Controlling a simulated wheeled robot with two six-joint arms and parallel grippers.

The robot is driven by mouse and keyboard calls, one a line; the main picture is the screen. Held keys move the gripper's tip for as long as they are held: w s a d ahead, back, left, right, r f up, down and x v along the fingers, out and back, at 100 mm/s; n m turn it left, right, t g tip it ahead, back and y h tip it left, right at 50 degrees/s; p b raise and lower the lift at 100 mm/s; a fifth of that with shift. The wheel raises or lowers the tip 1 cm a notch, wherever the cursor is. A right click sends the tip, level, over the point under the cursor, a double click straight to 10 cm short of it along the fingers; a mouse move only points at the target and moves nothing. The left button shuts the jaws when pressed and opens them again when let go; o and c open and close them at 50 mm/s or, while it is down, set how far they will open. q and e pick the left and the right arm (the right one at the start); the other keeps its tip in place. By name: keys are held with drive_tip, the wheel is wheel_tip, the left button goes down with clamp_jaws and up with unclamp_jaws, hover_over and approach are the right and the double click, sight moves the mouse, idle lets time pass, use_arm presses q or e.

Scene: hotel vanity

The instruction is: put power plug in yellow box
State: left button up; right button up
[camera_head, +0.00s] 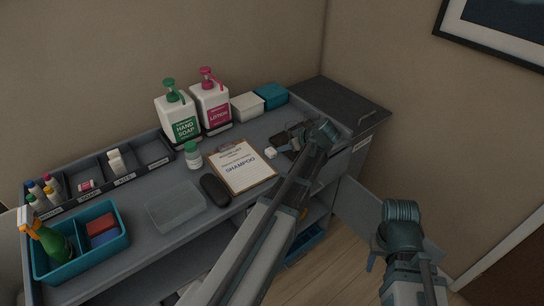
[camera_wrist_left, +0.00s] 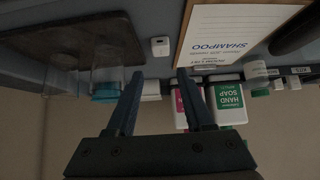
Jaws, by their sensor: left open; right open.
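The power plug, a small white block (camera_head: 271,152), lies on the grey counter just right of the clipboard. It also shows in the left wrist view (camera_wrist_left: 160,46), beyond the fingertips and roughly in line with the gap between them. My left gripper (camera_wrist_left: 158,76) is open and empty, apart from the plug. In the head view my left arm reaches across the counter, with its wrist above the dark tray. My right gripper (camera_head: 385,250) is open, off the counter's right side above the floor. No yellow box shows clearly; my left arm hides part of the counter and shelves.
The clipboard (camera_head: 243,167), black case (camera_head: 215,190) and clear tray (camera_head: 177,206) lie left of the plug. Soap (camera_head: 179,118) and lotion (camera_head: 211,106) bottles stand behind. A dark tray (camera_wrist_left: 100,40) is beside the plug. A teal caddy (camera_head: 123,239) is at front left.

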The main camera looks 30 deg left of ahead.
use_arm(q)
drive_tip(key=b, duration=0.4)
approach(273, 152)
drive_tip(key=x, duration=0.4)
drive_tip(key=shift+a+r, duration=0.1)
drive_tip(key=shift+r, duration=0.05)
drive_tip(key=shift+w+a, duration=0.1)
drive_tip(key=shift+a, duration=0.1)
drive_tip(key=b+x, duration=0.4)
drive_tip(key=x, duration=0.1)
drive_tip(key=shift+f, duration=0.3)
drive_tip(key=shift+d+r, duration=0.1)
clamp_jaws()
